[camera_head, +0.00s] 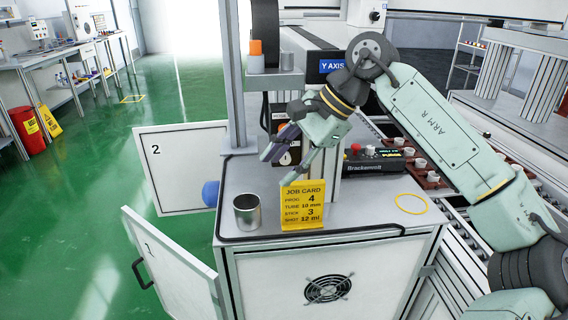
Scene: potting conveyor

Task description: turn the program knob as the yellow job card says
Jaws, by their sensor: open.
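The yellow job card (303,208) stands upright on the grey cabinet top and reads PROG. 4, TUBE 10 mm, STICK 3, SHOT 12 ml. My gripper (272,157) is open and empty, reaching down and left above the cabinet top, behind and above the card. A dark panel with a white face (287,155) is partly hidden behind my fingers. I cannot make out the program knob or its setting.
A metal cup (247,211) stands left of the card. A Brackenvolt control box (374,160) with red buttons is to the right. A yellow ring mark (411,204) lies on bare top. Cabinet doors 1 (172,262) and 2 (172,168) hang open at left.

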